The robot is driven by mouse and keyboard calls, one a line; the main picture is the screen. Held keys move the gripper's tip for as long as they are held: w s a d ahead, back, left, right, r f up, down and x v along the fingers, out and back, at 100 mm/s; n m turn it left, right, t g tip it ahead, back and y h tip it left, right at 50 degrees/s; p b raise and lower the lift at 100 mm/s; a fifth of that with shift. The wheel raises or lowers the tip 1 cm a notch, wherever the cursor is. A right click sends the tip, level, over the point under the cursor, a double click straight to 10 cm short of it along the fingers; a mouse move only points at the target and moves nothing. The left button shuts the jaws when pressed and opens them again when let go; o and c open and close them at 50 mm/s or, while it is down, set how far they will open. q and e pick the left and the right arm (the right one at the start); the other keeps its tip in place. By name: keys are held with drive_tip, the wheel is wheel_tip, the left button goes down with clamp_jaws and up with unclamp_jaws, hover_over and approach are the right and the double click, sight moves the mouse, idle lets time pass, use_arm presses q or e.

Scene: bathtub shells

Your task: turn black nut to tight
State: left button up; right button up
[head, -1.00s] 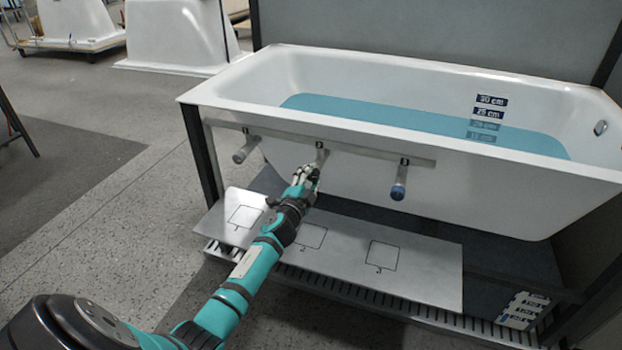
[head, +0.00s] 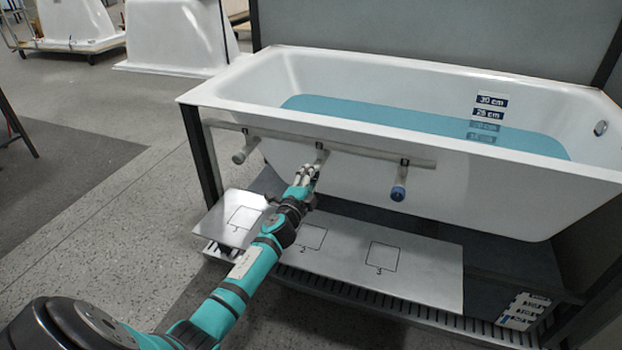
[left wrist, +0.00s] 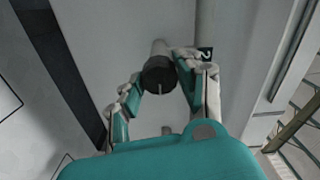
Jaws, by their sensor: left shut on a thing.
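The black nut (left wrist: 159,73) is a dark round cap on the end of the middle pipe stub, marked 2, in front of the bathtub (head: 420,185). A thin light line shows on its face. My left gripper (head: 305,176) is at this stub and mostly hides the nut in the head view. In the left wrist view, the fingers of my left gripper (left wrist: 160,88) lie on both sides of the nut, shut on it. My right gripper is not in view.
A grey rail (head: 280,137) carries the stubs. A grey-capped stub (head: 245,150) is on the left and a blue-capped stub (head: 399,184) on the right. A metal plate (head: 425,275) with numbered squares lies below. The tub holds blue water (head: 400,117).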

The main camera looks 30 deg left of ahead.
use_arm(q)
drive_tip(key=o, duration=1.1)
drive_tip(key=shift+o, duration=0.2)
drive_tip(key=v, duration=1.2)
drive_tip(key=shift+f, duration=0.1)
